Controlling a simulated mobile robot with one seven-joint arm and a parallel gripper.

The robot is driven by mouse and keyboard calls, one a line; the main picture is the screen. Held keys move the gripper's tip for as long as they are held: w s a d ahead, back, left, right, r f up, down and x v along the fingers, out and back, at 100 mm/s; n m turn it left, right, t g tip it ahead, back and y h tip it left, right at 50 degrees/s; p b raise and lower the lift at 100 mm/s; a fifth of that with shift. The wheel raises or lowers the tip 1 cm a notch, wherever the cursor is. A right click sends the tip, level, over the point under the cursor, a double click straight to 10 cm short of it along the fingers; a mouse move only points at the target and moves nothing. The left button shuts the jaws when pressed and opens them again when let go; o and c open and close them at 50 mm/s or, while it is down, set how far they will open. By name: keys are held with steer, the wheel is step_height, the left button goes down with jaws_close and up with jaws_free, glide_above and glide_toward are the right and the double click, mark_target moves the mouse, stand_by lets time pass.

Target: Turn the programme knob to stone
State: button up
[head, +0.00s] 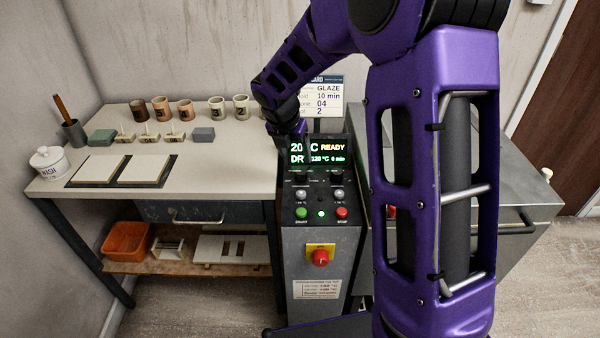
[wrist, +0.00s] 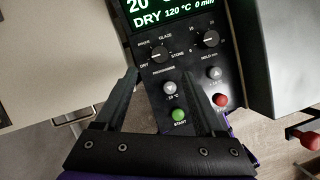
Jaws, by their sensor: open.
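The programme knob (wrist: 158,55) is a small black dial on the control panel (wrist: 181,82). DRY, BISQUE, GLAZE and STONE are printed around it, with STONE on its right. Its pointer appears to face the DRY side, and the display (wrist: 170,12) reads DRY, 120 °C, 0 min. My gripper (wrist: 162,74) is open, its fingers apart to either side just below the knob in the wrist view, with nothing between the tips. In the head view my gripper (head: 287,128) is a dark shape near the display's top left, which reads READY.
The hold knob (wrist: 209,39) sits right of the programme knob. Grey arrow buttons, the green start button (wrist: 180,115) and the red stop button (wrist: 221,100) lie below. A red-and-yellow switch (head: 320,256) is on the cabinet front. A workbench (head: 225,178) with cups stands left.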

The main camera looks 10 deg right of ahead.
mark_target(301, 171)
steer(key=b+x, duration=0.2)
steer(key=x, duration=0.7)
steer(key=shift+w+d+f, duration=0.1)
steer(key=shift+w+f, duration=0.05)
jaws_close()
